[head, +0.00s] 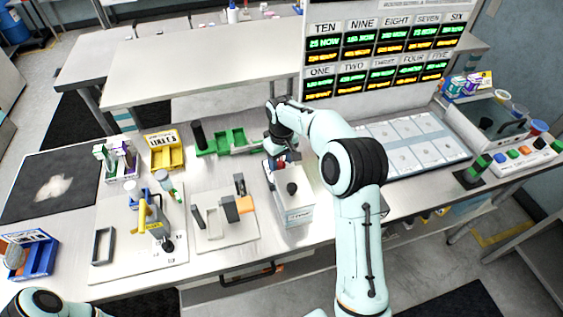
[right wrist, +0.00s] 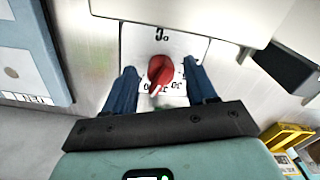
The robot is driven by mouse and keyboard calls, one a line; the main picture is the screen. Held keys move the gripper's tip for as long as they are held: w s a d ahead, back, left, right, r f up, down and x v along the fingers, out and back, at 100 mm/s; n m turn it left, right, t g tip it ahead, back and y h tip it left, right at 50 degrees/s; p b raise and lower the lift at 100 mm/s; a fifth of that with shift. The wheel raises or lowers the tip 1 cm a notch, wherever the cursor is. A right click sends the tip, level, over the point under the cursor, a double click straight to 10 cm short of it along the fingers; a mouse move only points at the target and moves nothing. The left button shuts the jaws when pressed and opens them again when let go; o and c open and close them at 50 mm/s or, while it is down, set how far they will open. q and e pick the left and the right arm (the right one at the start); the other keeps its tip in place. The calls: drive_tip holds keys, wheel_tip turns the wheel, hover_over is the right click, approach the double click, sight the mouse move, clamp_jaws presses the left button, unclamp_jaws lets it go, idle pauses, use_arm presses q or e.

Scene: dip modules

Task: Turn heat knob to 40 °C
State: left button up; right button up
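The heat knob is a red round knob (right wrist: 160,70) with a pale pointer line, on a white dial plate (right wrist: 133,47) marked °C with numbers, in the right wrist view. The numbers are partly hidden and too small to read surely. My right gripper (right wrist: 164,80) is open, its two blue fingers either side of the knob with a gap on each side. In the head view the right gripper (head: 283,160) points down behind a white box, and the knob is mostly hidden there. My left gripper is out of view; only part of my left arm shows at the lower left.
A white box with a black knob (head: 293,188) stands close in front of the right gripper. A green rack (head: 228,142) lies left of it, with a small fixture (head: 222,220) nearer. White panels (head: 415,145) lie to the right. The display board (head: 380,60) stands behind.

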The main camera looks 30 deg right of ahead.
sight(281, 163)
drive_tip(key=shift+f, duration=0.1)
wheel_tip(281, 163, up, 14)
drive_tip(key=shift+f, duration=0.25)
idle(0.4)
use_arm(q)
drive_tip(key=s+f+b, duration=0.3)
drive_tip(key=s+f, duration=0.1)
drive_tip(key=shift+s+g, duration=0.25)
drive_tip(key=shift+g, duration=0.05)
use_arm(e)
drive_tip(key=f+m, duration=0.2)
drive_tip(key=f, duration=0.2)
drive_tip(key=f+m, duration=0.3)
drive_tip(key=f, duration=0.2)
drive_tip(key=f+m, duration=0.3)
drive_tip(key=f, duration=0.1)
drive_tip(key=shift+s+a+f, duration=0.2)
drive_tip(key=shift+a+f, duration=0.05)
drive_tip(key=shift+f, duration=0.1)
